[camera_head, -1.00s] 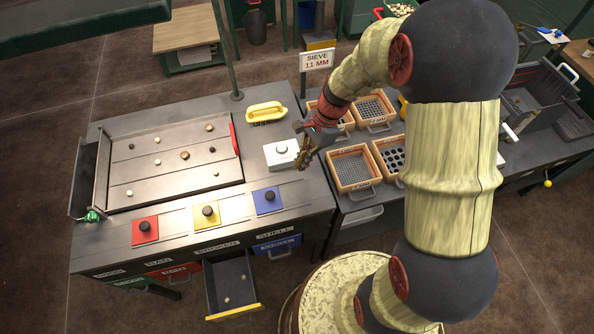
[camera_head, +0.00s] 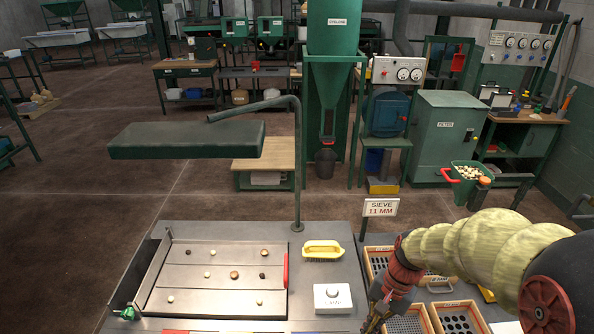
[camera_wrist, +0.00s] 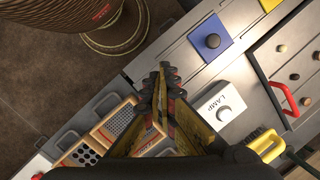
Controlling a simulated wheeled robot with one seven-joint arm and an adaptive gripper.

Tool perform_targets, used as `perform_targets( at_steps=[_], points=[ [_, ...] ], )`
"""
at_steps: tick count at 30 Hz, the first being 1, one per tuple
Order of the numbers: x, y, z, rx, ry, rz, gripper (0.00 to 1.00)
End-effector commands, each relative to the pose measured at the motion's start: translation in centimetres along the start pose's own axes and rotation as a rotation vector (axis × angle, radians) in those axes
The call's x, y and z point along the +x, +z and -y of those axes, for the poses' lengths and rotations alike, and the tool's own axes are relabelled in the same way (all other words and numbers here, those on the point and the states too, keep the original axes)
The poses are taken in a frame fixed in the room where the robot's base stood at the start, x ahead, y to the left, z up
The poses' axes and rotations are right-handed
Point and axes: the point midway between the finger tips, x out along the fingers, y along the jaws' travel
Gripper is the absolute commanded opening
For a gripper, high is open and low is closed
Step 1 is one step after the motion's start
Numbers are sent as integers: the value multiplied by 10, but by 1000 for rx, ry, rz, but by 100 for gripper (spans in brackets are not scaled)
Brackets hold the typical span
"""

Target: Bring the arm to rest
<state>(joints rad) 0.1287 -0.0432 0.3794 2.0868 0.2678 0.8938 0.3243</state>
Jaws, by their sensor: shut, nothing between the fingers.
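My gripper (camera_head: 372,318) hangs at the lower right of the head view, at the end of my cream and red arm. In the wrist view my gripper (camera_wrist: 163,75) shows its two fingers together, with nothing between them. It is over the bench, to the right of the white lamp box (camera_head: 332,297) in the head view. The lamp box also shows in the wrist view (camera_wrist: 218,108), beside the fingers. The gap between the fingers and the bench below is hard to tell. The lower tip is near the frame's bottom edge in the head view.
Orange-framed sieves (camera_head: 460,318) lie under and beside my arm. A yellow-handled brush (camera_head: 322,250) and a sorting tray (camera_head: 215,302) with several small pieces lie to the left. A sign (camera_head: 381,207) and a lamp post (camera_head: 297,170) stand behind. A blue button plate (camera_wrist: 212,38) is near.

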Motion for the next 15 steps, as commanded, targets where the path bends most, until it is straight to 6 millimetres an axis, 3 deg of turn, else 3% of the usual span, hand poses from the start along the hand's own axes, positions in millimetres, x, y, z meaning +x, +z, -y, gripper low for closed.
perform_targets(
  at_steps=[9, 15],
  points=[
    [-64, 46, -31, -415, 52, -231, 0],
    [-98, 78, -49, -590, 77, -418, 0]
  ],
)
